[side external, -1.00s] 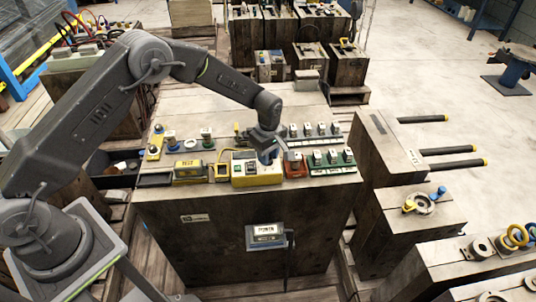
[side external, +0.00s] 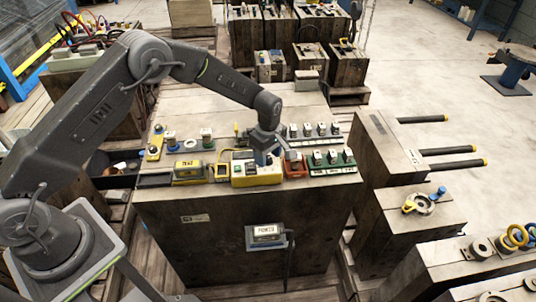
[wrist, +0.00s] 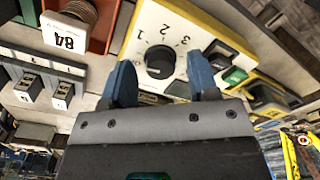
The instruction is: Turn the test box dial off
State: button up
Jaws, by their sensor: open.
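A black round dial (wrist: 160,60) sits on the pale face of a yellow-edged box (wrist: 196,22) in the wrist view. The numbers 1, 2 and 3 are printed around it; I cannot surely tell where its pointer is. In the side external view this yellow box (side external: 243,181) is at the front of the bench, and my gripper hides its dial. My gripper (wrist: 163,80) is open, its two blue fingers apart with the dial showing between them. I cannot tell whether they touch it. My gripper (side external: 264,160) points down over the box.
A yellow box with a label (side external: 188,170) stands to the left, a red unit (side external: 294,166) and a green switch strip (side external: 333,168) to the right. More switches (side external: 307,130) lie behind. A panel with a handle (side external: 266,236) is on the bench front.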

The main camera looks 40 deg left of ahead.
aim_at(269, 157)
notch_tip(269, 157, up, 14)
jog(key=shift+w, duration=0.15)
dwell(0.5)
